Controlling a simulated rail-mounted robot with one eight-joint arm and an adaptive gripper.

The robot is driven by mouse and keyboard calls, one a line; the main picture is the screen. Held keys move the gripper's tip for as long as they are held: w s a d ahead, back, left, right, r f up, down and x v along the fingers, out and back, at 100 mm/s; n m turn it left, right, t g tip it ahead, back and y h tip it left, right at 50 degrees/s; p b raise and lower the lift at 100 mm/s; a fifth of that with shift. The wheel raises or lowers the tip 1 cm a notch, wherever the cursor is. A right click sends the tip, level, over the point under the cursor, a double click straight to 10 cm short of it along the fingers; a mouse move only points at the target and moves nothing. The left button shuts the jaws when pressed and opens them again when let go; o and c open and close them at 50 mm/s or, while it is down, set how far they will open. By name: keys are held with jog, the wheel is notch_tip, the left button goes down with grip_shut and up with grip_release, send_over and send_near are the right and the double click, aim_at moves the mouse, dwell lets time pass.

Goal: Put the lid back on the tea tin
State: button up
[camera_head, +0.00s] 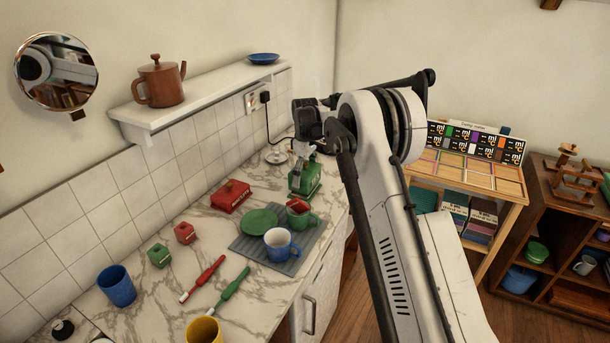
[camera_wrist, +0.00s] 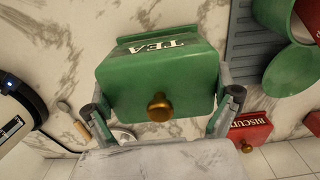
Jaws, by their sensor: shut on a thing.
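The green tea tin (camera_head: 303,182) stands on the marble counter, to the right of the red tin, under the end of my arm. In the wrist view its lettered TEA face (camera_wrist: 160,47) shows at the top, and the green lid (camera_wrist: 150,80) with a brass knob (camera_wrist: 160,107) faces the camera. My gripper (camera_wrist: 163,98) has one finger on each side of the lid and is shut on it. The lid appears to sit over the tin, but I cannot tell whether it is fully seated. In the head view my gripper (camera_head: 306,145) is partly hidden by my arm.
A grey mat (camera_head: 248,245) with a green plate (camera_head: 259,221), a green mug (camera_head: 300,220) and a blue mug (camera_head: 278,243) lies near the tin. A red biscuit tin (camera_head: 231,196) stands to the left. The tiled wall and shelf (camera_head: 195,100) are behind.

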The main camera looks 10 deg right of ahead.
aim_at(305, 162)
dwell(0.4)
jog(key=o, duration=0.8)
jog(key=shift+r, duration=0.1)
jog(key=shift+r+p, duration=1)
jog(key=shift+r, duration=2.45)
jog(key=shift+c, duration=0.6)
grip_shut()
jog(key=shift+f, duration=0.2)
